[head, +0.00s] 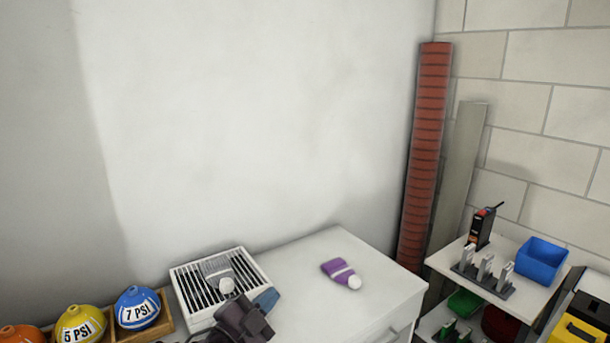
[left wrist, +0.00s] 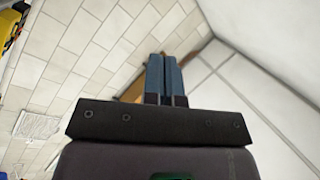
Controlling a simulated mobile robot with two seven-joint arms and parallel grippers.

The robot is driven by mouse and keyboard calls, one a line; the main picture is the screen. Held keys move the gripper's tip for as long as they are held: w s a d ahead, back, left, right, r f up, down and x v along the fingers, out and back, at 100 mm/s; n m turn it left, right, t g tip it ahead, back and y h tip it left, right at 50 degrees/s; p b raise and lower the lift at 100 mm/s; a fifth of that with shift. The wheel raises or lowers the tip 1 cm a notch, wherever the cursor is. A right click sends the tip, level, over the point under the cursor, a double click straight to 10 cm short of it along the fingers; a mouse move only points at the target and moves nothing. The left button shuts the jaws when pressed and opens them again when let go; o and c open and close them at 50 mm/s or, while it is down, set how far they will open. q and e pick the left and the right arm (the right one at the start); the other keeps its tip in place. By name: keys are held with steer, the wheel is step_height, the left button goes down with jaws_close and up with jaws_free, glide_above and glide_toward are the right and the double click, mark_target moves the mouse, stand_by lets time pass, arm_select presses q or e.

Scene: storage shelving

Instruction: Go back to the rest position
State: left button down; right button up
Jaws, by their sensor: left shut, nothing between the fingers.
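My left gripper (head: 266,299) shows at the bottom of the head view, in front of the white rack and above the cabinet top. Its blue fingers are shut with nothing between them; they also show closed together in the left wrist view (left wrist: 164,76). A grey bottle with a white cap (head: 217,272) lies on the white slatted rack (head: 247,259). A purple bottle with a white cap (head: 338,271) lies on the bare white cabinet top (head: 310,252), to the right of the gripper and apart from it. My right gripper is not in view.
Orange, yellow (head: 80,324) and blue (head: 137,307) round weights sit in a wooden holder at the lower left. A side shelf (head: 518,295) at the right bears a blue bin (head: 541,260) and a black-and-red device (head: 482,228). A red column (head: 427,150) stands in the corner.

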arm_select(q)
steer(key=s+a+f+n+g+y, duration=0.1)
steer(key=s+a+f+n+y, duration=0.3)
steer(key=s+a+f+n, duration=0.25)
steer(key=s+a+f+n+g+y, duration=0.1)
steer(key=s+a+f+n+y, duration=0.3)
steer(key=a+f+n, duration=0.4)
steer(key=s+a+f+g+y, duration=0.1)
steer(key=s+a+f, duration=0.2)
steer(key=s+f, duration=0.3)
steer(key=s+a+f+n+g+y, duration=0.1)
steer(key=s+a+f+g+y, duration=0.1)
steer(key=s+f, duration=0.4)
steer(key=s+a, duration=0.1)
steer(key=s, duration=0.4)
steer(key=shift+s+f+y, duration=0.15)
steer(key=shift+s+y, duration=0.15)
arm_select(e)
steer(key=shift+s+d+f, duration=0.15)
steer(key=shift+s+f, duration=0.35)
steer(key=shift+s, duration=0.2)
